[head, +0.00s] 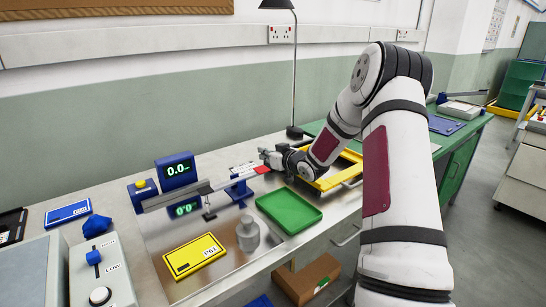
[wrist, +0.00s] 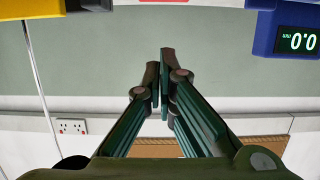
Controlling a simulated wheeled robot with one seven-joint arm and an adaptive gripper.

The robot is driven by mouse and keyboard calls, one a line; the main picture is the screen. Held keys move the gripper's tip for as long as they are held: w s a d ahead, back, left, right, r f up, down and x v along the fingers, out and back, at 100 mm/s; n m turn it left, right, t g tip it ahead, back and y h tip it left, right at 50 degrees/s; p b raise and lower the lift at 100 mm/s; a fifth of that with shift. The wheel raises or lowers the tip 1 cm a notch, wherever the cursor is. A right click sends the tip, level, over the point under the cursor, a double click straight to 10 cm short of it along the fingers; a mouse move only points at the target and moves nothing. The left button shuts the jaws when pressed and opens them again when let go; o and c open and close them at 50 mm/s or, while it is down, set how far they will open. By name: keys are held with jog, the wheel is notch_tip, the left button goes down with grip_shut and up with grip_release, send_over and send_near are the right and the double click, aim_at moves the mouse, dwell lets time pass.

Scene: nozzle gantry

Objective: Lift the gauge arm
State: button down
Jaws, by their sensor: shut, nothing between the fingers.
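The gauge arm (head: 220,183) is a long grey and white bar with a red end. It runs right from the blue gauge base (head: 142,193) and passes over a small blue stand (head: 240,190); I cannot tell whether it touches the stand. A short dark probe (head: 209,211) hangs below it. My gripper (head: 265,154) is at the bar's red end, just beyond or above it; contact is unclear. In the wrist view my gripper (wrist: 164,75) has its fingers together and empty, and a red strip (wrist: 163,2) shows at the top edge.
A blue display (head: 177,170) reads 0.0; it also shows in the wrist view (wrist: 285,38). A grey weight (head: 247,235), green tray (head: 289,210), yellow plate (head: 194,256) and yellow tray (head: 338,174) lie around the gauge. A thin lamp (head: 294,75) stands behind.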

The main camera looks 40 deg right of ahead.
aim_at(267, 170)
jog(key=shift+s+f, duration=0.2)
jog(key=shift+f, duration=1.65)
jog(key=shift+d+f, duration=0.2)
jog(key=shift+f, duration=0.15)
jog(key=shift+d+f+m, duration=0.25)
jog(key=shift+f+m, duration=0.15)
jog(key=shift+f, duration=0.9)
jog(key=shift+r, duration=0.1)
